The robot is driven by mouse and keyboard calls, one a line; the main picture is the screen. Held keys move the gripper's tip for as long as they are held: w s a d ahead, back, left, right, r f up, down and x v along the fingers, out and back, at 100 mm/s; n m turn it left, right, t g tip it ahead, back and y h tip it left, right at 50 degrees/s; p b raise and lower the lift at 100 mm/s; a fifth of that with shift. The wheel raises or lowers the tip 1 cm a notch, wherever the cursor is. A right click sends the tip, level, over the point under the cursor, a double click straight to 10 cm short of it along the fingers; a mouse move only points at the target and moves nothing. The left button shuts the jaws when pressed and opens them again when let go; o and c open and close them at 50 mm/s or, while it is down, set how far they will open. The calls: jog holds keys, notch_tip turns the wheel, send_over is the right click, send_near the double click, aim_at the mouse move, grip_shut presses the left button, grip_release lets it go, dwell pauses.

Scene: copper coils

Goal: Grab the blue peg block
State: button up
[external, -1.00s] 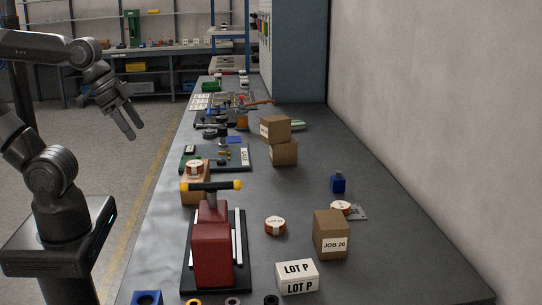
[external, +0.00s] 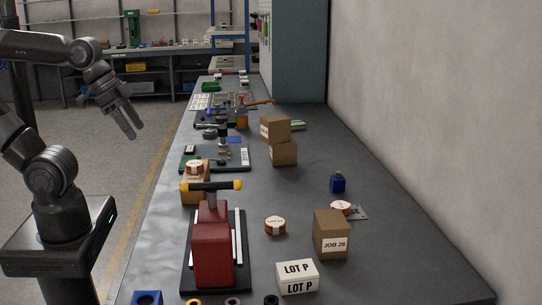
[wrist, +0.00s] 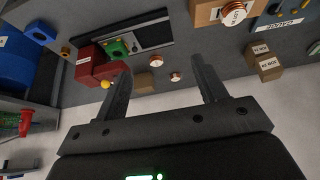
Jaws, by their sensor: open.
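Another blue block, with a round hole (external: 147,298), sits at the bench's near left, cut off by the picture edge. I cannot tell for certain which is the peg block. A blue block with a round feature (wrist: 41,32) shows at upper left in the wrist view. My gripper (external: 133,120) is open and empty, out over the floor left of the bench, apart from both blocks. Its fingers also show in the wrist view (wrist: 159,66).
A red vise (external: 212,245) stands at the near left of the bench. A JOB 26 carton (external: 331,234), a LOT P box (external: 297,277) and copper coils (external: 275,225) are nearby. Stacked cartons (external: 283,152) stand farther back. The bench's right side is mostly clear beside the wall.

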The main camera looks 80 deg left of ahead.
jog(key=w+a+r, duration=0.1)
jog(key=w+r, duration=0.1)
jog(key=w, duration=0.6)
jog(key=w+a+r, duration=0.1)
jog(key=w+r, duration=0.2)
jog(key=w, duration=0.4)
jog(key=g, duration=0.1)
send_over(338, 177)
jog(key=s, duration=0.4)
notch_tip(338, 177, down, 19)
jog(key=x, duration=0.5)
jog(key=shift+a+f, duration=0.3)
jog(key=shift+f, duration=0.1)
jog(key=shift+x, duration=2.9)
jog(key=shift+a, duration=0.15)
